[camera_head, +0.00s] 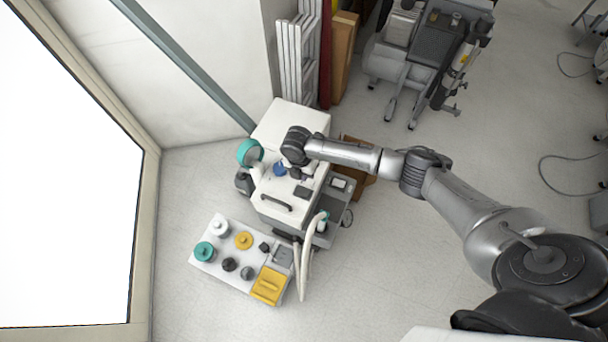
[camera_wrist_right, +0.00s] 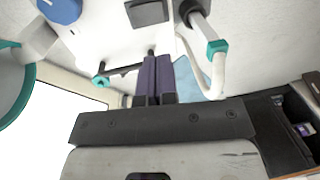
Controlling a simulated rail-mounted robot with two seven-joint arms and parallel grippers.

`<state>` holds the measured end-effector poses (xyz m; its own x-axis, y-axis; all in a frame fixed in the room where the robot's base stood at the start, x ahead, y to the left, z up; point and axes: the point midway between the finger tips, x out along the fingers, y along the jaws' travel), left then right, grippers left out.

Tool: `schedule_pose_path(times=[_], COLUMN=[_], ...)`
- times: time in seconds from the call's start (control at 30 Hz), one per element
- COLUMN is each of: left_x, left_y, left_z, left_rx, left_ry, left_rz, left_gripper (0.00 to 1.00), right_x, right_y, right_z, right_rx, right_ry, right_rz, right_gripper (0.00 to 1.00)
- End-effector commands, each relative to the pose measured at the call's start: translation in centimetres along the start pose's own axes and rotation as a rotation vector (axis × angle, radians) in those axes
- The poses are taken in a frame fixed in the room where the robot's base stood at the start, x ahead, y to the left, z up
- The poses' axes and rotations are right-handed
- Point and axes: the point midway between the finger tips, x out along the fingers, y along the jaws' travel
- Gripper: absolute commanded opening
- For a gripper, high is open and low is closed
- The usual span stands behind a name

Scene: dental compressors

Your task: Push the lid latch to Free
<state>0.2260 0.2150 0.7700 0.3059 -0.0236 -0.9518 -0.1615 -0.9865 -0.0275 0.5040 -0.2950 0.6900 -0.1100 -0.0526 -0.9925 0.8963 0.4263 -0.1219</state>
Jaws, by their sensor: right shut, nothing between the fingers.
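The white dental compressor unit (camera_head: 272,186) stands on the floor at the centre-left of the head view. Its top carries a blue knob (camera_head: 279,169), a dark panel (camera_head: 303,192) and a black bar handle (camera_head: 276,203). I cannot tell for sure which part is the lid latch. My right gripper (camera_head: 296,173) is over the unit's top, close to the blue knob. In the right wrist view the gripper's dark fingers (camera_wrist_right: 155,80) are together and empty, with the black handle (camera_wrist_right: 122,70) beside their tips. I cannot tell whether they touch it. My left gripper is not in view.
A teal round part (camera_head: 250,153) stands at the unit's left. A pale hose (camera_head: 305,262) hangs at its front right. A white tray (camera_head: 231,278) with several coloured caps and a yellow box (camera_head: 268,285) lies in front. Floor to the right is open.

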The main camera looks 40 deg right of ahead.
Motion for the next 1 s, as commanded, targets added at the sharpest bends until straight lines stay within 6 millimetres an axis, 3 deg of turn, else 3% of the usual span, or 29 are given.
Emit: schedule_pose_path(times=[0.03,0.2,0.5,0.7,1.0], left_x=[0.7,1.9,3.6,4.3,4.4], left_y=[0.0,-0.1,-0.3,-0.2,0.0], left_z=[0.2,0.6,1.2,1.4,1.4], left_rx=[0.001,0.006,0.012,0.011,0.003], left_ry=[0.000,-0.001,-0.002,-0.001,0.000], left_rz=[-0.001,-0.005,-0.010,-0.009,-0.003], left_gripper=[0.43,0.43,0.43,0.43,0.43], right_x=[1.4,4.8,9.4,11.0,11.6], right_y=[0.0,0.0,0.1,0.0,0.0], right_z=[-0.1,-0.1,-0.1,0.0,0.0], right_rx=[0.001,0.000,-0.001,0.000,0.000], right_ry=[0.001,0.001,0.000,0.000,0.000], right_rz=[-0.002,-0.002,-0.001,0.000,0.000], right_gripper=[0.00,0.00,0.00,0.00,0.00])
